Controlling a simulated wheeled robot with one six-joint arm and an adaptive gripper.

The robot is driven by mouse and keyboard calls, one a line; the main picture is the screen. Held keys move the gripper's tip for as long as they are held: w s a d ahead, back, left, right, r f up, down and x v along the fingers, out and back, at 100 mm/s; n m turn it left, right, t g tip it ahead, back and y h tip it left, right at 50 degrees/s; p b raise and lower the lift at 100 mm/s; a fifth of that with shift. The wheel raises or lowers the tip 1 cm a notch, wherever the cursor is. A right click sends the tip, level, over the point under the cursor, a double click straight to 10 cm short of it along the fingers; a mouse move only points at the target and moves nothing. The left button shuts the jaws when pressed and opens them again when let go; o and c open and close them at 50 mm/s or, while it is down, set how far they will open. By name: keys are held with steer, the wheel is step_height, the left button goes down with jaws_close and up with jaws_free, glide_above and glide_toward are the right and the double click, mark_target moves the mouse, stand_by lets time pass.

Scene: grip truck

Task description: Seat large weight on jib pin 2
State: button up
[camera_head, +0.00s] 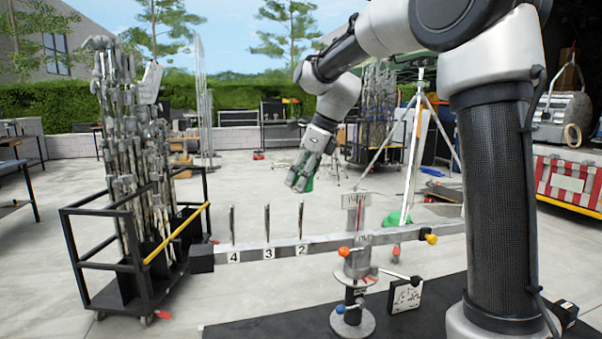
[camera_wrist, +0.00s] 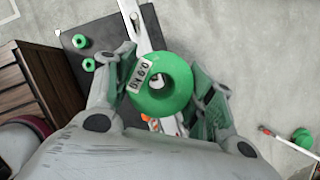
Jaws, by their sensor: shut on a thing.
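In the head view the fingers mostly hide this weight (camera_head: 309,184). Jib pin 2 (camera_head: 301,222) stands upright on the grey jib beam (camera_head: 333,241), above the label 2, and looks bare. In the head view the weight appears just above this pin's top; the depth between them cannot be told. Pin 3 (camera_head: 267,222) and pin 4 (camera_head: 232,226) are also bare.
The jib sits on a post (camera_head: 355,290) with orange, blue and yellow knobs. Small green weights (camera_wrist: 80,41) lie on a dark surface in the wrist view. Another green object (camera_wrist: 303,137) is on the right. A black cart (camera_head: 75,235) with metal parts stands left.

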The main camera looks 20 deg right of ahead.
mark_target(300, 240)
steer(key=shift+a+f, duration=0.15)
steer(key=shift+f, duration=6.75)
steer(key=shift+f, duration=0.1)
steer(key=o, duration=1.3)
steer(key=v, duration=1.2)
